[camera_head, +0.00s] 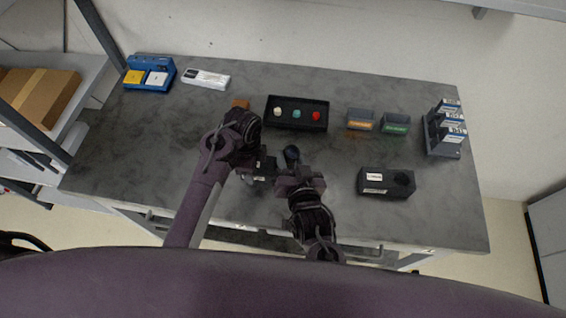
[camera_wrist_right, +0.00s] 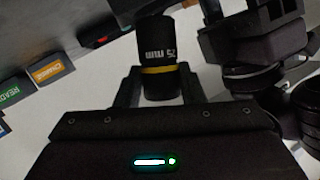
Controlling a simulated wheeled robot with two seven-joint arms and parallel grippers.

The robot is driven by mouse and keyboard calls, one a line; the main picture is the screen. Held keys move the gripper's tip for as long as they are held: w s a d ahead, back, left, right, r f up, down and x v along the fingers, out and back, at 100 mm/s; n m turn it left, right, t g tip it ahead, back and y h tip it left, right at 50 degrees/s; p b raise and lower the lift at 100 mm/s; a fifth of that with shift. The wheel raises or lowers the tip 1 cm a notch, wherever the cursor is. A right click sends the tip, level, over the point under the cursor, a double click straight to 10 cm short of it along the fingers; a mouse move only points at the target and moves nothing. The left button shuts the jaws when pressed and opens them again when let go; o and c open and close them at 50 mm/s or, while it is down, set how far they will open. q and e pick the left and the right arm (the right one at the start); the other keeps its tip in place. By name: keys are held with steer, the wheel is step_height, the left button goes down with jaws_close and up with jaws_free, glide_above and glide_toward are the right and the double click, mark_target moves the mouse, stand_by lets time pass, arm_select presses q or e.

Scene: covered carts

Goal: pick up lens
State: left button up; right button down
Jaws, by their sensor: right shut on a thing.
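The lens (camera_wrist_right: 158,62) is a black cylinder with a yellow band and white "mm" lettering. In the right wrist view it stands between the two fingers of my right gripper (camera_wrist_right: 157,88), which is shut on it. In the head view the dark round lens (camera_head: 291,153) shows at the tip of my right gripper (camera_head: 292,168), over the front middle of the table. My left gripper (camera_head: 260,167) is just to its left, close beside it. Its fingers are dark and hard to make out.
The grey table (camera_head: 330,225) holds a black tray (camera_head: 297,126) with three coloured caps, two labelled bins (camera_head: 360,120), a black box with a round hole (camera_head: 386,183), a rack (camera_head: 443,135) at right and a blue holder (camera_head: 150,74) at far left.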

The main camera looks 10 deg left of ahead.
steer(key=shift+d+r, duration=0.25)
steer(key=shift+r, duration=0.4)
steer(key=shift+d+r, duration=0.25)
steer(key=shift+r, duration=0.35)
arm_select(q)
steer(key=shift+f, duration=0.1)
arm_select(e)
steer(key=d+r+n+h, duration=0.2)
steer(key=d, duration=1.9)
steer(key=shift+s+n+g, duration=0.3)
steer(key=shift+n, duration=0.1)
steer(key=shift+r, duration=0.1)
arm_select(q)
steer(key=o, duration=1.1)
